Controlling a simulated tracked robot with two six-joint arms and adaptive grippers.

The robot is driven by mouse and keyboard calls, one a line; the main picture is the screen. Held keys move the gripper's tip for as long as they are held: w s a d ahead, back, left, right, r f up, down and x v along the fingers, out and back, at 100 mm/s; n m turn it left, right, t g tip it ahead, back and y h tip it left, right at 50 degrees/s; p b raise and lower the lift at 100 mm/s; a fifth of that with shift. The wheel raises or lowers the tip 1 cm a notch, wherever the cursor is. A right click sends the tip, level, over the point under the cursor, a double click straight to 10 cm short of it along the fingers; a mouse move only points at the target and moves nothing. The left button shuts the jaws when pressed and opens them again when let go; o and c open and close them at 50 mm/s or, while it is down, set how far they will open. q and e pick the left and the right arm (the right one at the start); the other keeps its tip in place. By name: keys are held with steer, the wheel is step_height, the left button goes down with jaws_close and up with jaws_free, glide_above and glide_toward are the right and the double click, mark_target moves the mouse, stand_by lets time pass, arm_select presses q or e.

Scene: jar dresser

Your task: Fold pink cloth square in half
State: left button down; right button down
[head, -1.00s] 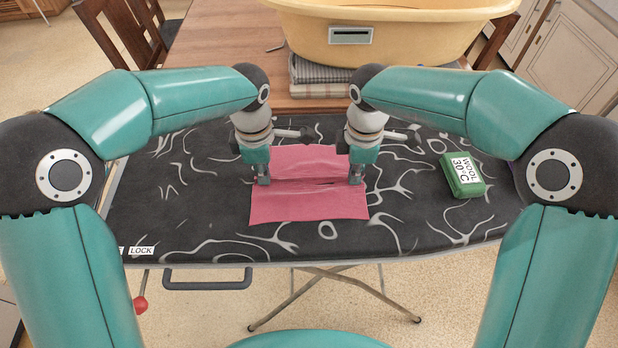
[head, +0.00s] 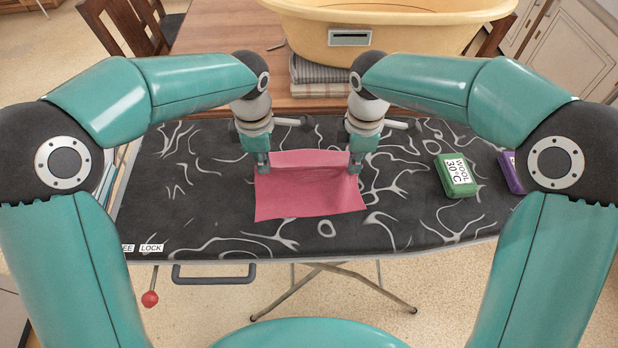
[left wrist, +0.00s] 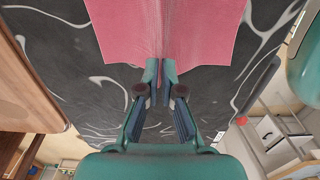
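The pink cloth (head: 308,192) is on the dark patterned ironing board, its near part spread toward me and its far part raised between my grippers. My left gripper (head: 263,165) is at the cloth's far left side. In the left wrist view its fingers (left wrist: 160,75) are closed together on the edge of the cloth (left wrist: 205,35), which is gathered into creases there. My right gripper (head: 355,165) is at the far right side, and its fingers appear closed on the cloth. The cloth's far underside is hidden.
A green box marked WOOL 30°C (head: 457,177) and a purple box (head: 511,172) stand on the right of the ironing board (head: 180,205). Behind it, a wooden table bears a yellow basin (head: 410,35) and folded grey cloths (head: 320,75). The board's left part is clear.

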arm_select(q)
steer(key=shift+r, duration=0.1)
arm_select(e)
steer(key=shift+r, duration=0.15)
